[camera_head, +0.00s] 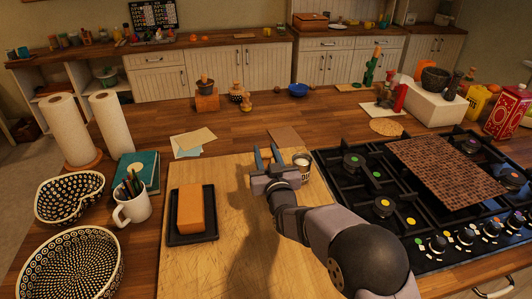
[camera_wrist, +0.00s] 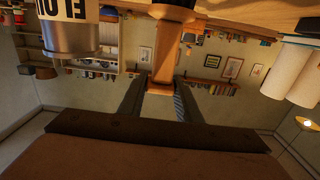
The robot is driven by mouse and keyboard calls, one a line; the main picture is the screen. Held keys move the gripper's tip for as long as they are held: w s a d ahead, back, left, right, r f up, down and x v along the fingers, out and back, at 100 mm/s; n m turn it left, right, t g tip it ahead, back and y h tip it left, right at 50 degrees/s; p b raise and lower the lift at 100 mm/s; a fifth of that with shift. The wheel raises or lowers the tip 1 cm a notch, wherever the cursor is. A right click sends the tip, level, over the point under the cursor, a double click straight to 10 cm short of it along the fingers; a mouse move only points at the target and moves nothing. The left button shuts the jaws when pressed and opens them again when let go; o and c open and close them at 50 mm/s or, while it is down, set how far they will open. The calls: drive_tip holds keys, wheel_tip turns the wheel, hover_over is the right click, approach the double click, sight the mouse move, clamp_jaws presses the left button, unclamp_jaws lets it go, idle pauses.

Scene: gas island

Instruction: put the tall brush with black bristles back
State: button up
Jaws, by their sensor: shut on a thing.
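My gripper (camera_head: 267,153) is above the far right part of the wooden board, left of a small can. Its fingers also show in the wrist view (camera_wrist: 160,98), shut on a smooth orange-brown wooden piece (camera_wrist: 173,15) that widens away from them. No black bristles show on this piece, so I cannot tell whether it is the tall brush.
The can (camera_head: 302,168) stands close to my gripper's right; it also shows in the wrist view (camera_wrist: 70,40). A gas hob (camera_head: 333,188) is further right. An orange block (camera_head: 190,209) sits on a black tray (camera_head: 208,236). Patterned bowls (camera_head: 70,195) are at left.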

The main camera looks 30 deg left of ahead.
drive_tip(key=shift+f, duration=0.15)
drive_tip(key=o, duration=1)
drive_tip(key=shift+o, duration=0.2)
drive_tip(key=shift+r, duration=0.2)
drive_tip(key=b+v, duration=0.3)
drive_tip(key=v, duration=0.9)
drive_tip(key=shift+r, duration=0.1)
